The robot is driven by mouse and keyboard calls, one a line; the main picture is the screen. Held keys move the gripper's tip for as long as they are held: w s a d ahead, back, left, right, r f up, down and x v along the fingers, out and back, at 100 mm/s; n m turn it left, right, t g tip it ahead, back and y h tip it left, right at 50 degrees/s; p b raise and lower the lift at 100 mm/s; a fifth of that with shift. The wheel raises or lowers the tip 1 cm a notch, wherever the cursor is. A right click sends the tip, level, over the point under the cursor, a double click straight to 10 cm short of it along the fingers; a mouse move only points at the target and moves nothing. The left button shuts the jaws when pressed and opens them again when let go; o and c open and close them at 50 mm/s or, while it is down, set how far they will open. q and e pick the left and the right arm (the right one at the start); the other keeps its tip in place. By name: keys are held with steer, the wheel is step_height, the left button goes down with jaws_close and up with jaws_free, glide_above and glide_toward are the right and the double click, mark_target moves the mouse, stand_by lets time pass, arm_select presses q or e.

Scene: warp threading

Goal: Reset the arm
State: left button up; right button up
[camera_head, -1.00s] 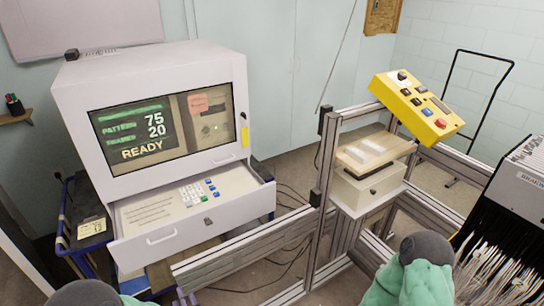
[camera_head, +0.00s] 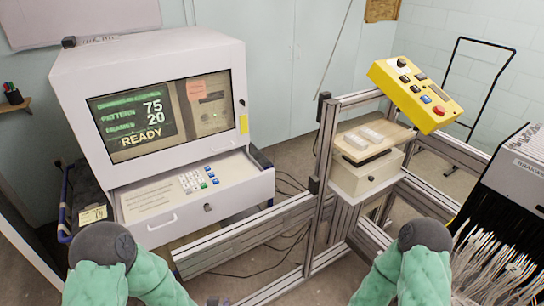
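My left arm (camera_head: 118,265) comes in at the lower left, with a green cover and a rounded grey joint. My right arm (camera_head: 412,268) comes in at the lower right and looks the same. Both are bent, with the joints raised in front of the machine. Neither gripper can be made out; they are below the frame or hidden behind the arms. I see nothing held.
A white console (camera_head: 157,62) with a READY screen and a pulled-out keypad drawer (camera_head: 165,215) stands at the left. A metal frame (camera_head: 325,150) carries a yellow button box (camera_head: 416,92). A machine with dark and white threads (camera_head: 495,262) is at the right.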

arm_select(q)
steer(key=s+d+f+n+g+h, duration=0.4)
steer(key=s+d+f+n+g, duration=0.3)
steer(key=s+f, duration=0.3)
steer(key=shift+s+d+n+g+h, duration=0.25)
steer(key=shift+s+g+h, duration=0.2)
steer(key=shift+s, duration=0.8)
steer(key=shift+a+f, duration=0.1)
stand_by(0.9)
